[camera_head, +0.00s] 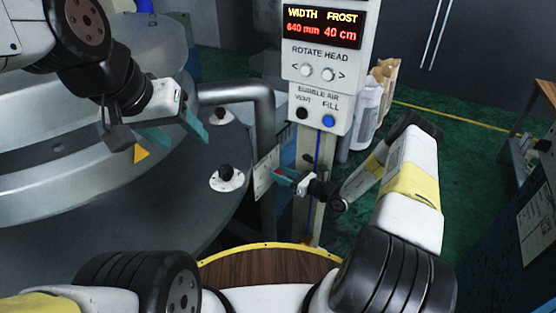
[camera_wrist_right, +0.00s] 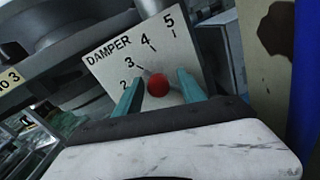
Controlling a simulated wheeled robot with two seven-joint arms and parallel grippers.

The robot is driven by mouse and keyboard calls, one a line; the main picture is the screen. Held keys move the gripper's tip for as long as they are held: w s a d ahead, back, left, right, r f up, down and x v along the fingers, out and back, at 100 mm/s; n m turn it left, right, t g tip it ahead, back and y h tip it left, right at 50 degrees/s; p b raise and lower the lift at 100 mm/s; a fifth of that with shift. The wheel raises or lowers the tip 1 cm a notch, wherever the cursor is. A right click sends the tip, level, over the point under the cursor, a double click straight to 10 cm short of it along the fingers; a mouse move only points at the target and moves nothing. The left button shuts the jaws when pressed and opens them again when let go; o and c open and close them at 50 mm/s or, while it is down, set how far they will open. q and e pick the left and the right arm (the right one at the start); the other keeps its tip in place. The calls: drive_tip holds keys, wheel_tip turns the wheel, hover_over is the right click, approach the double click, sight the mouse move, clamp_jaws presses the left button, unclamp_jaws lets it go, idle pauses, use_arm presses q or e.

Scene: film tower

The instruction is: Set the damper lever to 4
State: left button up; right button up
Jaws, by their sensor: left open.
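The white damper plate (camera_wrist_right: 104,62) is tilted in the right wrist view, with the numbers 2, 3, 4 and 5 readable. The red ball knob of the damper lever (camera_wrist_right: 157,84) shows below the marks, nearest the 3; the lever's shaft is hidden, so I cannot tell its exact setting. My right gripper (camera_wrist_right: 160,76) is open, one teal finger on each side of the knob with small gaps. In the head view the plate (camera_head: 265,174) is seen nearly edge-on, just left of my right gripper (camera_head: 284,175). My left gripper (camera_head: 177,132) is open and empty above the round grey machine.
A control panel (camera_head: 315,75) with a red display, buttons and knobs stands above the right gripper. A bent grey pipe (camera_head: 245,90) runs left of the post. Black-knobbed discs (camera_head: 227,180) sit on the machine's deck. Green floor lies behind.

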drive_tip(key=v, duration=0.7)
drive_tip(key=shift+s+d, duration=0.25)
drive_tip(key=shift+c, duration=0.5)
drive_tip(key=s+m, duration=0.1)
drive_tip(key=s+f+m, duration=0.1)
drive_tip(key=s+m+t, duration=0.1)
drive_tip(key=shift+s+a+f+m, duration=0.2)
drive_tip(key=shift+a+f+m, duration=0.1)
drive_tip(key=shift+f+m, duration=0.1)
drive_tip(key=c, duration=0.7)
drive_tip(key=s+m+t, duration=0.1)
drive_tip(key=s+m, duration=0.1)
drive_tip(key=m, duration=0.1)
drive_tip(key=s+a+f+m+h, duration=0.1)
drive_tip(key=s+m, duration=0.1)
drive_tip(key=m, duration=0.1)
drive_tip(key=s+f+m+t, duration=0.1)
drive_tip(key=s+m, duration=0.1)
drive_tip(key=m, duration=0.1)
drive_tip(key=shift+s+a+m+t+h, duration=0.25)
drive_tip(key=shift+a+m+t+h, duration=0.05)
drive_tip(key=shift+a+h, duration=0.1)
clamp_jaws()
drive_tip(key=w+a+r, duration=0.2)
drive_tip(key=w+a, duration=0.2)
drive_tip(key=w, duration=0.6)
drive_tip(key=shift+m, duration=0.4)
